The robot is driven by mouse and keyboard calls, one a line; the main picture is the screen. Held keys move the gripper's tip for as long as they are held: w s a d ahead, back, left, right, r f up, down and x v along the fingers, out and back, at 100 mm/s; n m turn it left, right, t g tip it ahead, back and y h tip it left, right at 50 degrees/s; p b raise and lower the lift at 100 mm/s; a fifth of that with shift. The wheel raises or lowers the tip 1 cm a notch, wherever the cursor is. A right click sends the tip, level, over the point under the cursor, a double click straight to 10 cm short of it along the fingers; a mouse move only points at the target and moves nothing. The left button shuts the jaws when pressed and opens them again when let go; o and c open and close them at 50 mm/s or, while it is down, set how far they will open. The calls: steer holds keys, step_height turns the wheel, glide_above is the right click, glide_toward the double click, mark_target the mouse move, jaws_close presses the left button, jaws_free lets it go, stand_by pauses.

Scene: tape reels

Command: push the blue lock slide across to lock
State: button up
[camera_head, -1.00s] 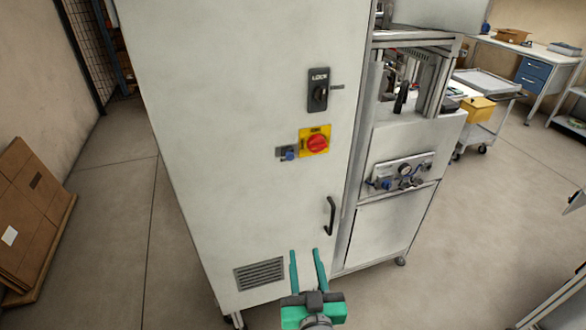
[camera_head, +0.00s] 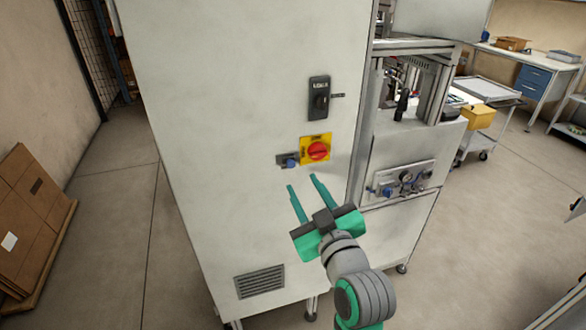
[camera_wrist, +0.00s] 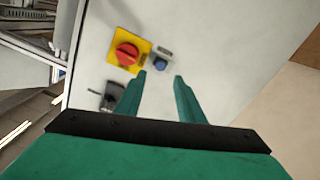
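The blue lock slide (camera_head: 290,163) is a small blue knob on a grey plate on the white cabinet door (camera_head: 230,100), just left of the red rotary switch (camera_head: 318,151) on its yellow plate. In the wrist view the blue slide (camera_wrist: 160,63) lies ahead, between the lines of my two fingers and nearer the left one. My gripper (camera_head: 302,184) has teal fingers spread apart, with nothing between them. Its tips are just below the slide in the head view and appear apart from it. The exact gap in depth is hard to tell.
A black LOCK handle (camera_head: 319,98) sits above the switch on the door. To the right is a panel with gauges and blue knobs (camera_head: 403,180). A vent (camera_head: 260,281) is low on the door. Cardboard boxes (camera_head: 30,215) stand at the far left.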

mark_target(291, 165)
steer(key=x, duration=0.7)
steer(key=shift+a, duration=0.1)
steer(key=shift+w, duration=0.6)
steer(key=shift+a, duration=0.1)
jaws_close()
